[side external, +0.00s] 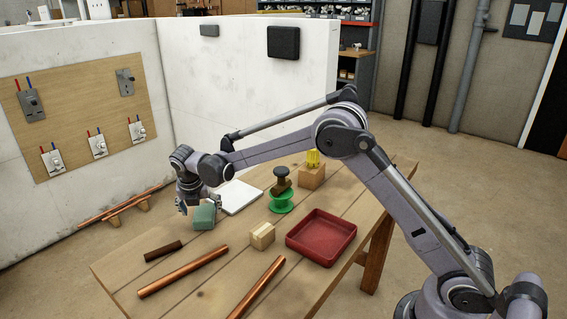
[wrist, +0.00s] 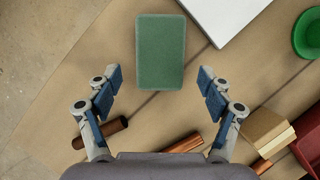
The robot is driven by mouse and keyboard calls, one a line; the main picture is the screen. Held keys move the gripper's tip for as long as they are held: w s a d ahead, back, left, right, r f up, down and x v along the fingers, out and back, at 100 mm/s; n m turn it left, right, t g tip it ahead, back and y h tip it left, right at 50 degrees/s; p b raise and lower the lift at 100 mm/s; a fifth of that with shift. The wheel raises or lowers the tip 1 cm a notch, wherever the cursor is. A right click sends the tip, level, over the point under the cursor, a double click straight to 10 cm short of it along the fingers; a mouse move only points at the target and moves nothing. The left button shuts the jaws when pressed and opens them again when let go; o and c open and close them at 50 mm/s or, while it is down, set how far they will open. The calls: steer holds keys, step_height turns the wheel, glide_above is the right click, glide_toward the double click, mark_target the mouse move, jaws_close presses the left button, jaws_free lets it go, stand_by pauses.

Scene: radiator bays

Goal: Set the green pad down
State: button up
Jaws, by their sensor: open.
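The green pad (side external: 204,217) is a small block with rounded corners at the far left part of the wooden bench. In the wrist view the pad (wrist: 160,52) lies flat on the planks, ahead of and between my fingertips. My gripper (wrist: 160,85) is open, with a blue-padded finger on each side and clear space between them. In the side view my gripper (side external: 190,202) is at the pad, partly hidden by the wrist. I cannot tell from the side view whether a finger touches the pad.
A white board (side external: 238,197) lies close right of the pad. A short dark tube (side external: 163,250) lies near the pad.

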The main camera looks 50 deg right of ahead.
steer(key=s+r+m+y, duration=0.1)
steer(key=s+r+m, duration=0.6)
steer(key=s+r, duration=0.55)
steer(key=s+d+f+m+t+y, duration=0.1)
steer(key=s+d+m+t+y, duration=0.1)
steer(key=s+m, duration=1.8)
steer(key=shift+s+d+f+t, duration=0.15)
steer(key=shift+s+d+t, duration=0.55)
steer(key=shift+t, duration=0.3)
